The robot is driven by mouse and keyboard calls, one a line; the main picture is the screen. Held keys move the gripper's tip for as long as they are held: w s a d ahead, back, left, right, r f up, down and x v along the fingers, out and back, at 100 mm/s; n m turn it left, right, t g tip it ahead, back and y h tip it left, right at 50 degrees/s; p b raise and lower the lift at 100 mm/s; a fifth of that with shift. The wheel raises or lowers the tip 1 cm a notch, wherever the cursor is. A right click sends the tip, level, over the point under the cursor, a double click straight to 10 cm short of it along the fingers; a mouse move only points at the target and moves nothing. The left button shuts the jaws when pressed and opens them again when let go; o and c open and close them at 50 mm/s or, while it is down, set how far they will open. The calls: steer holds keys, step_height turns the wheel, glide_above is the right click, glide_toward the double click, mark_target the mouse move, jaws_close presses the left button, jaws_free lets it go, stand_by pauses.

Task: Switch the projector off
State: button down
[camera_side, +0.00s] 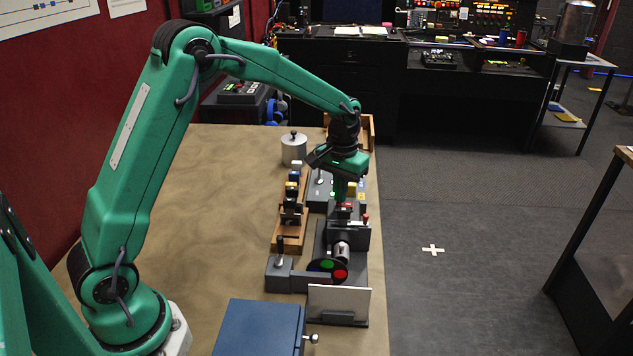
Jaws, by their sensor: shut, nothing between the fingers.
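A dark machine with a silver barrel (342,250) and a disc of green and red spots (334,270) stands near the table's right edge; it looks like the projector. Small red parts show on it, one at its top and a red-tipped lever (365,219) at its right. A grey box with an upright black lever (280,248) sits at its left front. My gripper (345,198) is shut and empty, pointing down just above or behind the machine's top. Whether it touches anything is too small to tell.
A wooden rack (290,238) with small blocks stands left of the machine. A lidded metal pot (294,148) is behind it. A blue box (257,328) and an upright pale panel (338,301) stand in front. The table's left half (215,210) is clear.

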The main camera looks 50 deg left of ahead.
steer(key=shift+f, duration=0.25)
steer(key=shift+r, duration=3.55)
steer(key=shift+r, duration=0.1)
steer(key=s+r+m+t, duration=0.1)
steer(key=s+r+t, duration=0.2)
steer(key=s+r, duration=0.8)
steer(key=s+d+f+m+t, duration=0.1)
steer(key=s+f+m+t, duration=0.1)
steer(key=s, duration=1.4)
steer(key=shift+d+f+t, duration=0.2)
steer(key=shift+f+t, duration=0.1)
steer(key=shift+f, duration=0.15)
